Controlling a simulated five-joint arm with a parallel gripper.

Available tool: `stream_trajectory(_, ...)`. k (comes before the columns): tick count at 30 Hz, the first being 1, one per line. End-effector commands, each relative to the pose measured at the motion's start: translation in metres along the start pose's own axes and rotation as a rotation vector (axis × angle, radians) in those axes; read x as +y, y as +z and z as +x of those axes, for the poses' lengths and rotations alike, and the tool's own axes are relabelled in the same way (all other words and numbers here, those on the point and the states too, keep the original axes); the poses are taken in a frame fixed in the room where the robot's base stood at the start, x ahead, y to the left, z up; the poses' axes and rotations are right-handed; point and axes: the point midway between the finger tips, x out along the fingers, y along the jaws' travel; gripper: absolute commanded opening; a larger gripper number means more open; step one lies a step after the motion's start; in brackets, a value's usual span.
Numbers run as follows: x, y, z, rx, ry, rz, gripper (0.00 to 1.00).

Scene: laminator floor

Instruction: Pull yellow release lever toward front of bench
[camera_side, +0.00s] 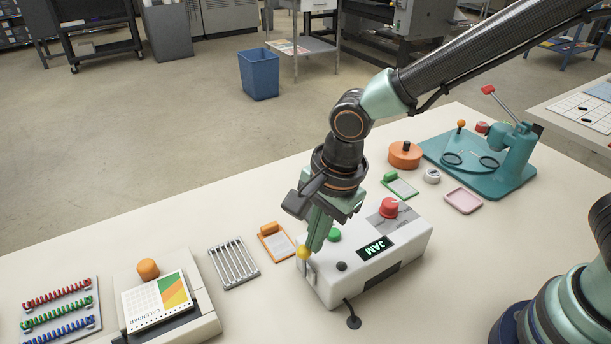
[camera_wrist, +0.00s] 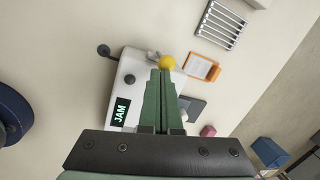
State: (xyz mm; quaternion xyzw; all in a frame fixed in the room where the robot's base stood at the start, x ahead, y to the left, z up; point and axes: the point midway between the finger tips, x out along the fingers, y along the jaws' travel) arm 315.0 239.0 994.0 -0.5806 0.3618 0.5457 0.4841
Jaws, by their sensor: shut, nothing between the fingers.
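The release lever has a round yellow knob (camera_side: 303,253) and stands at the left end of a white control box (camera_side: 400,255). The box has a green button (camera_side: 334,235), a red knob (camera_side: 389,207), a black button and a display reading JAM. My gripper (camera_side: 313,246) is shut and empty, pointing down with its fingertips right at the yellow knob. In the wrist view the yellow knob (camera_wrist: 167,62) shows just beyond the tips of my gripper (camera_wrist: 160,72). I cannot tell whether they touch. The lever's shaft is partly hidden.
An orange clipboard (camera_side: 273,242) and a wire rack (camera_side: 234,262) lie left of the box. A calendar (camera_side: 157,300) on a machine and colored coils (camera_side: 60,316) are farther left. A teal press (camera_side: 500,165) stands at the right. The bench front beside the box is clear.

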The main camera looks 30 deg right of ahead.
Motion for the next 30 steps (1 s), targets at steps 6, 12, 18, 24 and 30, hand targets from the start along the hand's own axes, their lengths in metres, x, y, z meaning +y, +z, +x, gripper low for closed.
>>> stream_trajectory(6,-0.019,-0.006,0.003,0.006,0.001,0.001,0.0)
stream_trajectory(12,-0.032,-0.01,0.008,0.01,0.001,0.001,0.0)
stream_trajectory(18,-0.033,-0.01,0.008,0.01,0.0,0.0,0.0)
stream_trajectory(24,-0.034,-0.01,0.005,0.009,-0.001,0.0,0.0)
stream_trajectory(30,-0.035,-0.009,-0.004,0.009,-0.002,-0.001,0.0)
